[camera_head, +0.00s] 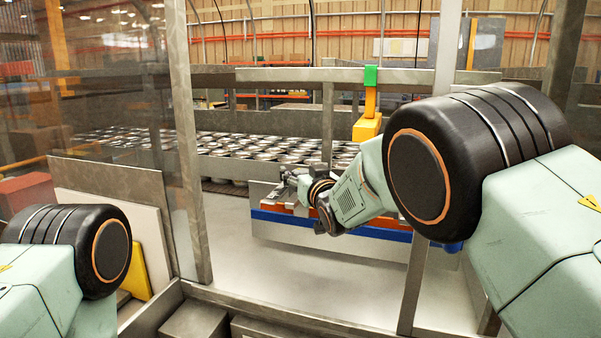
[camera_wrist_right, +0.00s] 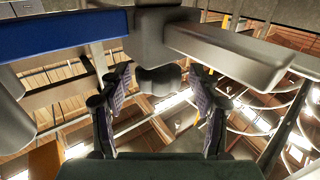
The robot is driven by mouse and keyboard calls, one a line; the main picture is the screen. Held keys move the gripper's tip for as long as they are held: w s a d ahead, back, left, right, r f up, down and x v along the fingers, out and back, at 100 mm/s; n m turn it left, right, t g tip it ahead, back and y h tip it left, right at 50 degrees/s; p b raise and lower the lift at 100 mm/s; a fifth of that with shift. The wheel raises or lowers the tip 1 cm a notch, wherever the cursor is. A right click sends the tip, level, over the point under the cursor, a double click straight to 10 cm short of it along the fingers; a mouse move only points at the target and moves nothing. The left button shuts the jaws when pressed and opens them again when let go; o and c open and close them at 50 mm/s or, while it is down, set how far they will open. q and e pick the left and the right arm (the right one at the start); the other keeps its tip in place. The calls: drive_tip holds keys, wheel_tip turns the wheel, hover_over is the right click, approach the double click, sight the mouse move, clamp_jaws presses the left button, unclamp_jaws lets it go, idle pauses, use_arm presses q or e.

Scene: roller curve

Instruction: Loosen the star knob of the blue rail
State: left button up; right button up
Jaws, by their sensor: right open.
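The blue rail (camera_head: 285,219) runs along the front edge of the conveyor in the head view, partly behind my right forearm. It also shows at the upper left of the right wrist view (camera_wrist_right: 60,36). The star knob (camera_wrist_right: 158,80) is a dark grey lobed knob under a grey clamp block in the wrist view. My right gripper (camera_wrist_right: 160,95) is open, with one finger on each side of the knob and gaps between. In the head view it is small and mostly hidden at the rail. My left gripper is out of view; only my left arm shows.
Many cans (camera_head: 270,150) stand on the conveyor behind the rail. A metal post (camera_head: 190,150) stands left of centre, and a yellow post with a green top (camera_head: 370,76) rises behind my right wrist. A grey bar (camera_wrist_right: 230,55) crosses near the knob.

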drive_tip(key=shift+d+f, duration=0.1)
drive_tip(key=shift+d, duration=0.05)
drive_tip(key=c, duration=1.2)
drive_tip(key=shift+r+n+g+y+p, duration=0.2)
drive_tip(key=shift+n+g+y+p, duration=0.1)
drive_tip(key=shift+n+y+p, duration=0.4)
drive_tip(key=shift+y, duration=0.5)
drive_tip(key=shift+f, duration=0.1)
drive_tip(key=o, duration=1.2)
